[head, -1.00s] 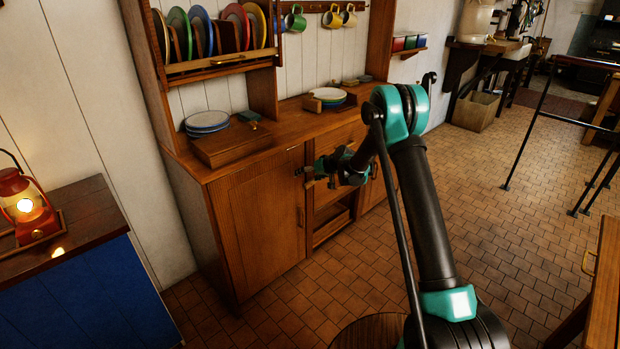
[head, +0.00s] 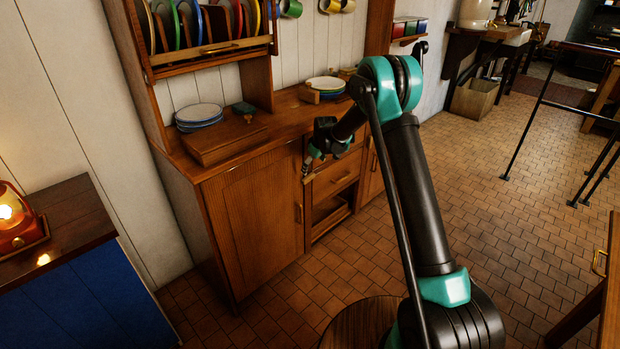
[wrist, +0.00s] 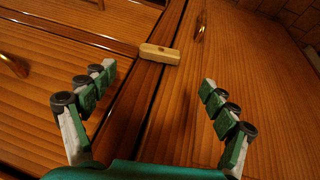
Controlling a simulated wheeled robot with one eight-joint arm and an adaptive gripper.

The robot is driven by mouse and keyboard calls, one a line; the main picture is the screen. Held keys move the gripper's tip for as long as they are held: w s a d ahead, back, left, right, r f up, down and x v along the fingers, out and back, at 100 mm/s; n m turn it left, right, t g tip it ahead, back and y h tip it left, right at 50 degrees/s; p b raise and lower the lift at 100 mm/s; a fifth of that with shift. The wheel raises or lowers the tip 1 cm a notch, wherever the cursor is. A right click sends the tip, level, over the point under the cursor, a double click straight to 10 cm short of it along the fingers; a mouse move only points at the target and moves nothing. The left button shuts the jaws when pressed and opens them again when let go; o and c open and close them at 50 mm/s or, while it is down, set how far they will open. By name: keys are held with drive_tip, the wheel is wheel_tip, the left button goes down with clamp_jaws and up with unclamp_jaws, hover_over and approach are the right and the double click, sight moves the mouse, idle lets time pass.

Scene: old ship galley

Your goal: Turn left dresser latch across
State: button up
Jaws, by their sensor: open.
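The latch (wrist: 159,53) is a small pale wooden block. In the wrist view it sits on the narrow upright strip between the cabinet door (wrist: 245,90) and the drawer fronts (wrist: 60,45). It lies roughly crosswise to that strip; I cannot tell how far it overlaps the door edge. My gripper (wrist: 152,80) is open and empty. Its green fingers are spread either side of the strip, with the latch beyond the tips, apart from them. In the head view my gripper (head: 310,164) is at the dresser (head: 250,215) front beside the left door's upper right corner. The latch cannot be made out there.
Plates (head: 199,114) and a wooden box (head: 225,140) stand on the dresser top. A blue cabinet with a red lantern (head: 18,222) stands left.

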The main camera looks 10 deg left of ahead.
sight(310, 177)
drive_tip(key=x, duration=1)
drive_tip(key=shift+f, duration=0.1)
drive_tip(key=c, duration=1.2)
drive_tip(key=shift+o, duration=0.2)
drive_tip(key=shift+w+d+g+y, duration=0.15)
drive_tip(key=shift+g+y, duration=0.35)
